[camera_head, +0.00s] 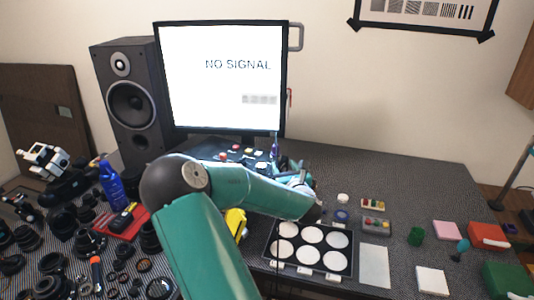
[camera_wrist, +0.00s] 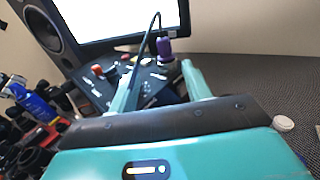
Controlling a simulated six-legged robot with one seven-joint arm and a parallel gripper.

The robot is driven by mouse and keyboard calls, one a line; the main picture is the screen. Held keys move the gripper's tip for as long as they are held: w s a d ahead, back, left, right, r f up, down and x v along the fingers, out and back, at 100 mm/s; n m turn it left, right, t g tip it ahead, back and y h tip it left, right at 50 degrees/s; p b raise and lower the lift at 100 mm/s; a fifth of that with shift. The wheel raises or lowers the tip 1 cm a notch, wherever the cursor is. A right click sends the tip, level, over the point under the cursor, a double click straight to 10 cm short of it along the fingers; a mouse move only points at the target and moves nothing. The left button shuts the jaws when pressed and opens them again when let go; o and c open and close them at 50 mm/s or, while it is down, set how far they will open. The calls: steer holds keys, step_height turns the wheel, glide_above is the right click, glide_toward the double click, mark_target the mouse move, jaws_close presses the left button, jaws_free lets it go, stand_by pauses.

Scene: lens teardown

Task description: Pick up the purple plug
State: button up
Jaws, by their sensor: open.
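The purple plug (camera_wrist: 164,47) stands upright near the back right part of a dark control panel (camera_wrist: 140,84), below the monitor. A dark cable runs up close beside it. In the head view the purple plug (camera_head: 274,151) is small and partly hidden by my arm. My gripper (camera_wrist: 163,76) is open, its two teal fingers pointing toward the plug. The plug appears between the finger directions, beyond the tips, and I see no contact.
A monitor (camera_head: 222,75) stands behind the panel, with a speaker (camera_head: 129,104) at its left. Many lenses and a blue bottle (camera_head: 111,186) crowd the left side. A tray with white discs (camera_head: 309,257) lies in front. The table's back right (camera_head: 405,175) is clear.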

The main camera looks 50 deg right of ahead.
mark_target(277, 148)
steer(key=x, duration=0.7)
steer(key=shift+d, duration=0.55)
steer(key=shift+x, duration=2.75)
steer(key=shift+r, duration=0.2)
jaws_close()
